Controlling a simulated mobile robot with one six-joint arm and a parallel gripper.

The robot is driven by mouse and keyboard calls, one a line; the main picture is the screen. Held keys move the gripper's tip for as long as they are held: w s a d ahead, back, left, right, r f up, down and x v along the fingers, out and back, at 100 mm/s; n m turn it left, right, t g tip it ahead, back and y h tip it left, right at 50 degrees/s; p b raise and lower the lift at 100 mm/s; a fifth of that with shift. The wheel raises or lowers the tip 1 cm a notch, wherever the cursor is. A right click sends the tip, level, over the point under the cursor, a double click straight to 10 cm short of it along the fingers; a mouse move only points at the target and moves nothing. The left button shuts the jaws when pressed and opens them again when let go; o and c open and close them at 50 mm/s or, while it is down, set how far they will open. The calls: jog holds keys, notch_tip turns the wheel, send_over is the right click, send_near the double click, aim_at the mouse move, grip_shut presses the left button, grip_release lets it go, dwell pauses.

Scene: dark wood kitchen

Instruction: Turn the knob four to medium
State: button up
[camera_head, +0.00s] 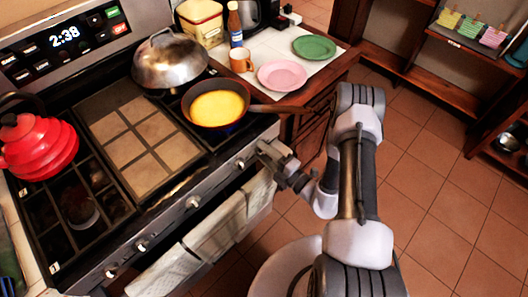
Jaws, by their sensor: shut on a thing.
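The stove's front panel carries a row of round metal knobs. Visible ones are at the far left (110,271), left (141,246), middle (193,202) and right (240,163). My gripper (266,150) is at the right end of this row, shut on a knob there. Its jaws hide that knob, so its pointer and setting cannot be seen. No number labels can be read on the knobs, so I cannot tell which is knob four.
A pan (188,113) with yellow food sits on the right front burner, its handle jutting right above my gripper. A domed metal lid (170,62) is behind it, a red kettle (40,145) at left. Towels (215,229) hang below the knobs. Floor at right is clear.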

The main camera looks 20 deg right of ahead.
jog(key=shift+n, duration=0.5)
jog(key=shift+f, duration=0.1)
jog(key=o, duration=1.4)
jog(key=shift+c, duration=0.2)
jog(key=p+v, duration=0.3)
jog(key=v, duration=1.4)
jog(key=shift+s, duration=0.2)
jog(key=shift+d+n, duration=0.1)
jog(key=shift+n, duration=0.2)
